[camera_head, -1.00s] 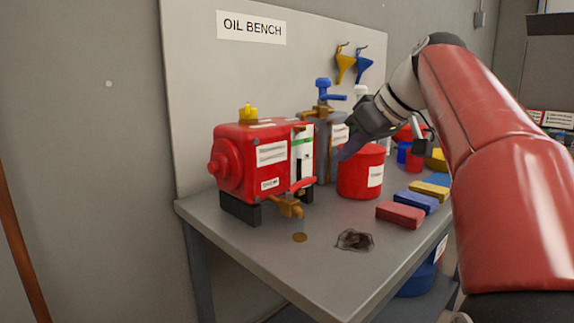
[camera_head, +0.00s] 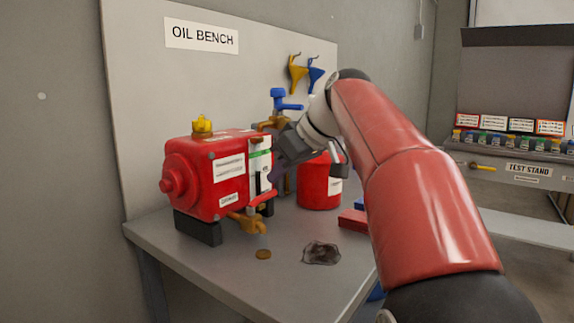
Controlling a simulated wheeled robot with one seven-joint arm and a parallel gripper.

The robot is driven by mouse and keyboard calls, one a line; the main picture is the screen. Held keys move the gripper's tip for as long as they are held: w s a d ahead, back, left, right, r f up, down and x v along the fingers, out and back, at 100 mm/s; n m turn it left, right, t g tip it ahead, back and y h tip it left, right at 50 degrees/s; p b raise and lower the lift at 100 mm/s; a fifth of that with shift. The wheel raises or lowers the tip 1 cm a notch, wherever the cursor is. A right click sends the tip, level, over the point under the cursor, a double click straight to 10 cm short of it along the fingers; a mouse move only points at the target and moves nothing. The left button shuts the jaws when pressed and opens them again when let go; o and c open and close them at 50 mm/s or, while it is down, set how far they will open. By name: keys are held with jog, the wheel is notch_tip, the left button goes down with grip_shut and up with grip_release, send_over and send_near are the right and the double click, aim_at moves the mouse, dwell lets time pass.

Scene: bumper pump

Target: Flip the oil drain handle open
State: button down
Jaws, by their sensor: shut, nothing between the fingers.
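The red oil tank (camera_head: 200,175) lies on black feet on the bench, with a yellow cap (camera_head: 202,125) on top. A brass drain spout (camera_head: 247,220) sticks out low at its right end. A red handle (camera_head: 262,199) sits just above the spout; its far part is hard to make out. My gripper (camera_head: 275,176) is shut and empty, its fingers pointing left and down beside the tank's right end, above the red handle. I cannot tell whether the fingers touch the tank.
The grey bench (camera_head: 225,265) has free room in front. A brass-coloured disc (camera_head: 263,254) and a dark crumpled rag (camera_head: 321,252) lie there. A red can (camera_head: 318,185) stands behind my gripper, with a blue-handled pump (camera_head: 285,104) behind. A test stand (camera_head: 528,169) is at the right.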

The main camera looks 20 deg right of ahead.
aim_at(273, 195)
jog(key=shift+x, duration=2.35)
jog(key=shift+s+d+m+h+b, duration=0.2)
jog(key=shift+s+m+h+b, duration=0.15)
jog(key=shift+m, duration=0.25)
jog(key=m+h, duration=0.1)
jog(key=s+m+t+h, duration=0.1)
jog(key=m, duration=0.1)
jog(key=s+m+h, duration=0.1)
jog(key=m, duration=0.1)
jog(key=shift+s+d+t+h, duration=0.15)
jog(key=shift+d+t+h, duration=0.15)
jog(key=shift+d+h, duration=0.1)
jog(key=shift+s+a+m+g+h, duration=0.15)
jog(key=shift+s+a+m+h, duration=0.15)
jog(key=shift+s+m+h, duration=0.65)
jog(key=shift+s+a+m+g+h, duration=0.1)
jog(key=shift+s+a+m+h, duration=0.3)
jog(key=shift+s+m, duration=0.55)
jog(key=shift+s+a+m+g+h, duration=0.15)
jog(key=shift+s+m+h, duration=0.6)
jog(key=shift+m, duration=0.45)
jog(key=shift+a+f, duration=0.1)
jog(key=shift+a, duration=0.1)
